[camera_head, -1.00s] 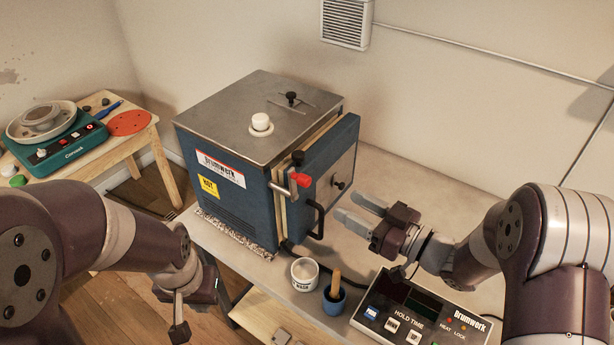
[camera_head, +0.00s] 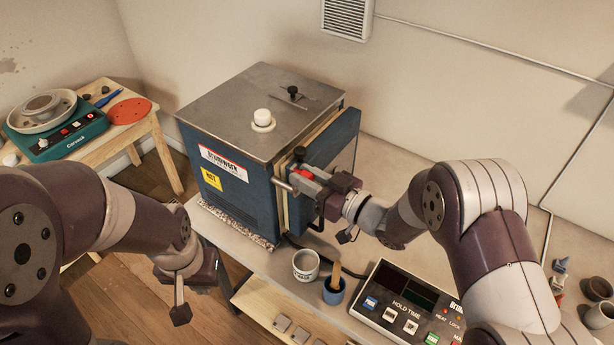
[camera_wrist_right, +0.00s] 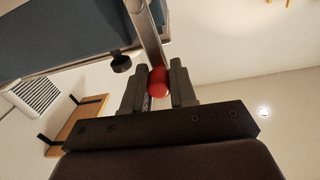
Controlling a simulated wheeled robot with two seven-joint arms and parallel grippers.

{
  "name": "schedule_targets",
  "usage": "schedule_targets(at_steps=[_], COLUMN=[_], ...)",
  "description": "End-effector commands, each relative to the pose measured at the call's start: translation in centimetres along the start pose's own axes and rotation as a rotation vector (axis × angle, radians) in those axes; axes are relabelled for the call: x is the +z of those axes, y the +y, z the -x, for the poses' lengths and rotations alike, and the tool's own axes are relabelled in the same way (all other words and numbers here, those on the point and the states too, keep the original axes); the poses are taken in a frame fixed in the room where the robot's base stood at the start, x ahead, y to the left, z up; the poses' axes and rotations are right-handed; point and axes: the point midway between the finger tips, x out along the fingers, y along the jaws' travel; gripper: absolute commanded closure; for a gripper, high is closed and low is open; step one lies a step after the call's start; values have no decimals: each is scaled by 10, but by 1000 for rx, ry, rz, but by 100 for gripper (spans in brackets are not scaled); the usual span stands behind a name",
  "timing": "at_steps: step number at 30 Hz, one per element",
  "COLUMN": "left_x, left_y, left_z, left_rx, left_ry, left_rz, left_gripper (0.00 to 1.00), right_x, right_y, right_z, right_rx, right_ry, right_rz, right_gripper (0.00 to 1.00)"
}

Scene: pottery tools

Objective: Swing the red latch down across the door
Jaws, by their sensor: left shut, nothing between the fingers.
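The blue kiln (camera_head: 240,190) stands on the table, its blue door (camera_head: 343,150) on its right side, upright against the cream door edge. The red latch (camera_head: 303,173) is a metal bar with a red grip, at the door's front edge. My right gripper (camera_head: 316,178) is at the red grip and partly hides it. In the right wrist view the red knob (camera_wrist_right: 158,82) sits between both fingers, which appear closed on it; the metal bar runs up from it. My left gripper (camera_head: 210,270) is shut and empty, low in front of the table, away from the kiln.
A black door handle (camera_head: 320,215) is just below my right gripper. A white cup (camera_head: 306,265), a blue pot with a wooden tool (camera_head: 334,290) and a control box (camera_head: 400,310) stand in front. A side table (camera_head: 140,137) holds a pottery wheel (camera_head: 55,130).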

Motion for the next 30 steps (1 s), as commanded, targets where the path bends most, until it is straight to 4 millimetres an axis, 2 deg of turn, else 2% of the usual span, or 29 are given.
schedule_targets(at_steps=[14, 30], left_x=[0, -2], left_y=[0, 0], left_z=[3, 20], left_rx=[0, 0], left_ry=[0, 0], left_rz=[0, 0], left_gripper=[100, 100], right_x=[-1, 2], right_y=[5, 36], right_z=[0, -1], right_rx=[1, 3], right_ry=[-3, -24], right_rz=[-67, -520], right_gripper=[100, 100])
